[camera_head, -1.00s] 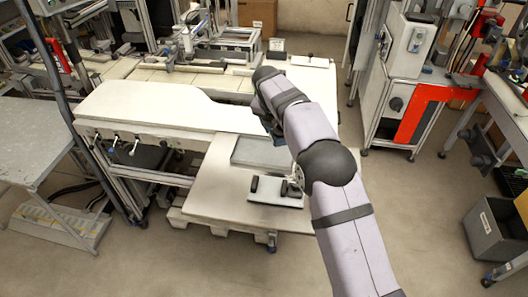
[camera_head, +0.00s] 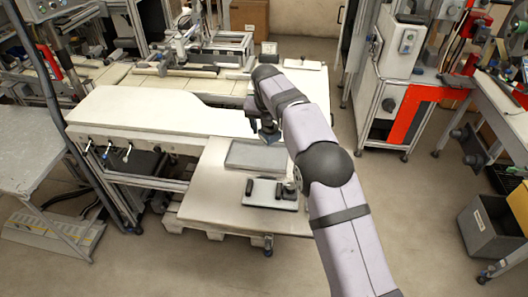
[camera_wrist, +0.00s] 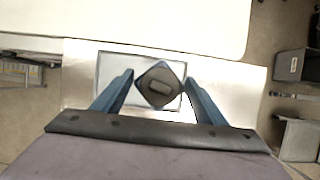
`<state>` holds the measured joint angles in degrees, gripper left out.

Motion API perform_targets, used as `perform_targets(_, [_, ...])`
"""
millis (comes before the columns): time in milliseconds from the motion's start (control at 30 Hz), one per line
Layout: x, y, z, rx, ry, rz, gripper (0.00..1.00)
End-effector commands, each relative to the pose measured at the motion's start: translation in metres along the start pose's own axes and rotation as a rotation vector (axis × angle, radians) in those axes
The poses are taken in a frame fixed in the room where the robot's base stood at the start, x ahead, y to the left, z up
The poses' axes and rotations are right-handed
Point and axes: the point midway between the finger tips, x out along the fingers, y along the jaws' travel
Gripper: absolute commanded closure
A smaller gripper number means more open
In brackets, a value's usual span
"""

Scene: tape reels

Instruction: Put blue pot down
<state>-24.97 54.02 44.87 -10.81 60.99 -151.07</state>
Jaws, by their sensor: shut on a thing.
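My gripper (camera_wrist: 159,82) points down, and its two blue fingers close on a dark, diamond-shaped thing, which I take to be the blue pot (camera_wrist: 148,95). It looks dark grey rather than blue from above, with a lighter oblong mark on its top. In the head view my gripper (camera_head: 266,132) is at the far edge of a shallow grey tray (camera_head: 240,165), and the held pot is small and mostly hidden there. In the wrist view the pot appears over the tray (camera_wrist: 115,68). I cannot tell whether it touches the tray.
The tray lies on a pale table (camera_head: 205,195). In front of it is a light plate (camera_head: 262,201) with black upright parts. A long white worktop (camera_head: 150,110) runs behind and left. A grey bin (camera_head: 490,228) stands on the floor at right.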

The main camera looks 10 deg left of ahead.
Motion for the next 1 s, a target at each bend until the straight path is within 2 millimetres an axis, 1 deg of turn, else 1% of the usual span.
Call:
perform_targets(200, [0.028,0.000,-0.012,0.000,0.000,0.000,0.77])
perform_targets(300, [0.038,0.000,-0.016,0.001,0.000,0.000,0.77])
perform_targets(600, [0.047,0.000,-0.019,0.000,-0.002,0.000,0.77])
perform_targets(833, [0.070,0.000,-0.029,0.000,0.000,0.000,0.77])
perform_targets(1000, [0.078,0.000,-0.032,0.001,-0.003,0.002,0.77])
